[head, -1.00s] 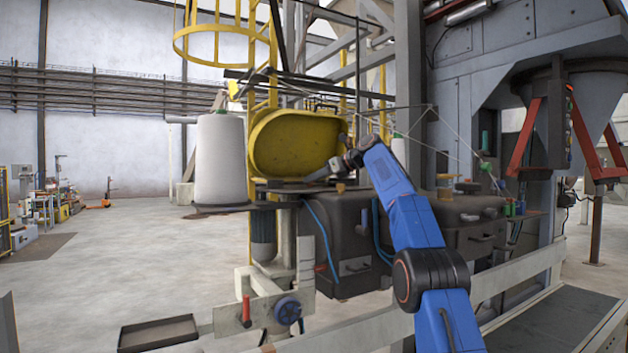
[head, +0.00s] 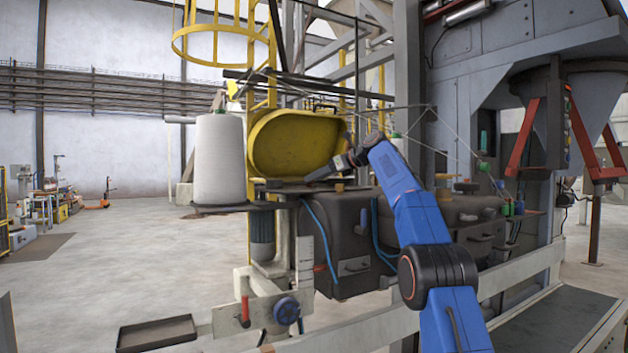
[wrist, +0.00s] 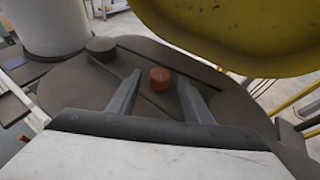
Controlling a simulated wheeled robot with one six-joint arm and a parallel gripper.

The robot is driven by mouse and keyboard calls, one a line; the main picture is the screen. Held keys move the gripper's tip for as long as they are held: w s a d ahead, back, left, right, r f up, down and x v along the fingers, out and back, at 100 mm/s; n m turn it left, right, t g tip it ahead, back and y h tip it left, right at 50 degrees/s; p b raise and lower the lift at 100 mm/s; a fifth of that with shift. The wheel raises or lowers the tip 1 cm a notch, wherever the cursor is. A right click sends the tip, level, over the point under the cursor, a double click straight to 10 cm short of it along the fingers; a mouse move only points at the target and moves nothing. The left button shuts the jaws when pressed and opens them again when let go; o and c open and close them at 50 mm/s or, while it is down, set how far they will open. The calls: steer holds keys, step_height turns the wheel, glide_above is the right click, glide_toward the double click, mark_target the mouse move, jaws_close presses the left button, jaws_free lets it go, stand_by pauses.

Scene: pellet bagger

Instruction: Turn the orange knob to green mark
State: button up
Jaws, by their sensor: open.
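The orange knob (wrist: 160,78) is a small round cap on a dark, flat plate (wrist: 75,85). In the wrist view it lies in the gap between the fingertips of my gripper (wrist: 159,80). The fingers are open, one on each side of it, with a visible gap on both sides. I cannot tell how deep the fingertips reach around it. In the head view my gripper (head: 318,174) is below the yellow cover, and the knob cannot be made out. I see no green mark in either view.
The yellow cover (head: 290,143) stands close behind and above my gripper. A white thread cone (head: 220,160) stands left on the plate, with a dark round cap (wrist: 100,48) near it. Several knobs and thin threads are to the right. A pale rail crosses in front.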

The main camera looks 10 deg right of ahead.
steer(key=v, duration=1.5)
steer(key=shift+s+d+r, duration=0.15)
